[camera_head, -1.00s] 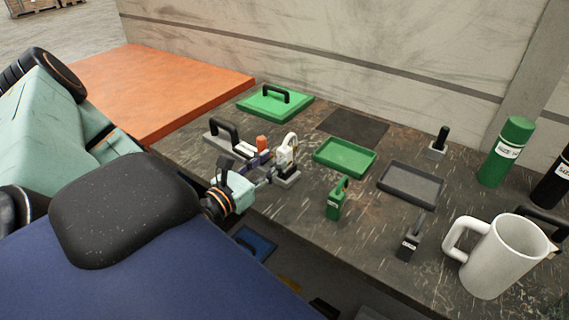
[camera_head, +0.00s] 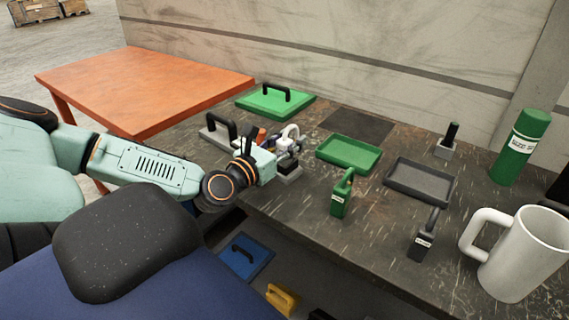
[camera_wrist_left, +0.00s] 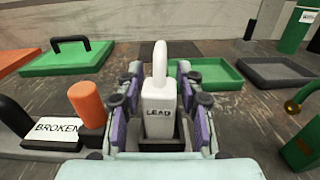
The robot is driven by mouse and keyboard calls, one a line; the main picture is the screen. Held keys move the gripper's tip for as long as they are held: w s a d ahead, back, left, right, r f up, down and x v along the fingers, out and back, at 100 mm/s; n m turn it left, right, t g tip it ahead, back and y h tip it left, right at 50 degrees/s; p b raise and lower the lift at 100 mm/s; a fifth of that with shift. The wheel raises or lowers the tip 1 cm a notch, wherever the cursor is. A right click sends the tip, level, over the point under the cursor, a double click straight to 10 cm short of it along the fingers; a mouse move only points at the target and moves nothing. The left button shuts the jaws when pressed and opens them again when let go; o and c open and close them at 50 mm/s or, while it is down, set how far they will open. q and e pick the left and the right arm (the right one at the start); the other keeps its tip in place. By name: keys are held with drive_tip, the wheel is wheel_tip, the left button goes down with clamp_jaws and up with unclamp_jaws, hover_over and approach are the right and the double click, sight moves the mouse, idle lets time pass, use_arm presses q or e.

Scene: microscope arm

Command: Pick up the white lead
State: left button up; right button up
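The white lead (camera_wrist_left: 158,106), a white block with a looped handle and a "LEAD" label, stands upright in a dark grey holder (camera_wrist_left: 165,143) in the left wrist view. In the head view the white lead (camera_head: 291,131) is partly hidden by my left gripper (camera_head: 287,150). In the left wrist view my left gripper (camera_wrist_left: 158,100) has its purple fingers apart, one on each side of the white lead. Gaps show between the fingers and the block. My right gripper is not in view.
An orange piece (camera_wrist_left: 87,104) and a "BROKEN" label (camera_wrist_left: 56,130) are close left of the fingers. A green lid (camera_head: 275,103) lies behind. A green tray (camera_head: 348,153), grey tray (camera_head: 420,181), green handled block (camera_head: 341,196) and white mug (camera_head: 522,255) are to the right.

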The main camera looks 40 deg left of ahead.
use_arm(q)
drive_tip(key=shift+w+d+f+b, duration=0.1)
drive_tip(key=shift+w+f+b, duration=0.1)
drive_tip(key=shift+w+b, duration=0.15)
drive_tip(key=shift+w+f, duration=0.1)
drive_tip(key=shift+w, duration=0.3)
drive_tip(key=shift+w+b, duration=0.4)
drive_tip(key=shift+w, duration=0.1)
drive_tip(key=shift+s+r, duration=0.25)
drive_tip(key=shift+s, duration=0.05)
drive_tip(key=shift+w+f, duration=0.15)
drive_tip(key=shift+w, duration=0.1)
drive_tip(key=c, duration=0.5)
drive_tip(key=shift+s, duration=0.15)
clamp_jaws()
